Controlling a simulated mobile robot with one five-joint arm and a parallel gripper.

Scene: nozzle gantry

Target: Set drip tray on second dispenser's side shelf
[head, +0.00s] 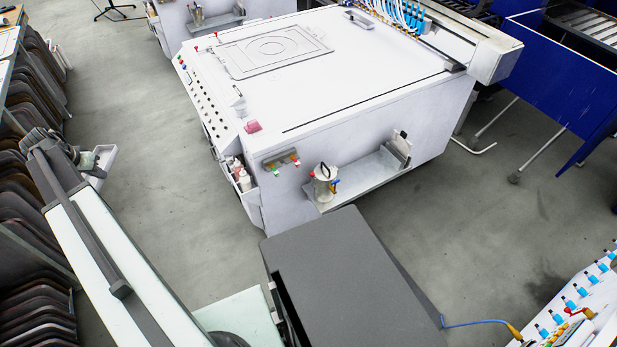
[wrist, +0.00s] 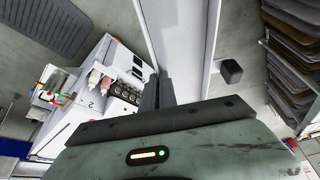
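My gripper (head: 78,163) is at the far left of the head view, over the floor and left of the white dispenser (head: 370,110). It appears shut on the pale drip tray (head: 104,160); the finger contact is partly hidden. In the wrist view the tray's long pale wall (wrist: 184,45) runs up from the dark fingers (wrist: 163,88). A "2" marks the dispenser's front (wrist: 82,112) there. Its side shelf (head: 362,172) carries a pump jar (head: 325,180) at the left end and an upright bracket (head: 400,146) at the right. The shelf between them looks bare.
Stacked brown panels (head: 35,80) line the left edge. Bottles (head: 241,176) stand in a holder at the dispenser's corner. Another machine (head: 205,14) with a side shelf stands behind. Open floor (head: 165,235) lies between my arm and the dispenser. A blue panel (head: 560,75) is at right.

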